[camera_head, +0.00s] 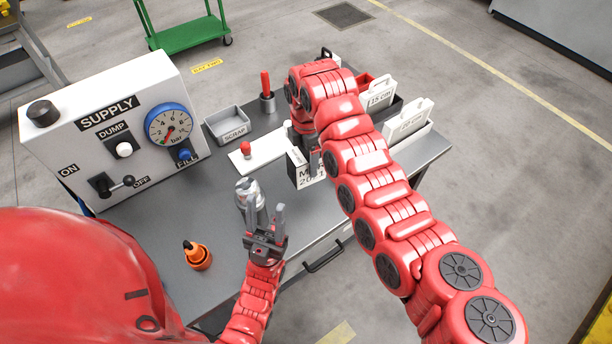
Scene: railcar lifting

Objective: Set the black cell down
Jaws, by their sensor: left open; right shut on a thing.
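My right gripper (312,150) is mostly hidden under my own bent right arm, over the far middle of the grey table. It is shut on what looks like the black cell (292,170), a dark block with a white lettered face, partly covered by the arm. I cannot tell whether its underside touches the table. My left gripper (266,214) is open, fingers pointing up the picture, beside a silver fitting (247,195). The fitting stands close to its left finger; I cannot tell whether they touch.
The SUPPLY panel (110,130) with gauge and lever stands at left. The SCRAP tray (228,123), a white plate (265,150) with a red knob and a red-handled tool (265,86) are behind. Labelled white blocks (381,95) stand right. An orange-black item (197,256) is at front left.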

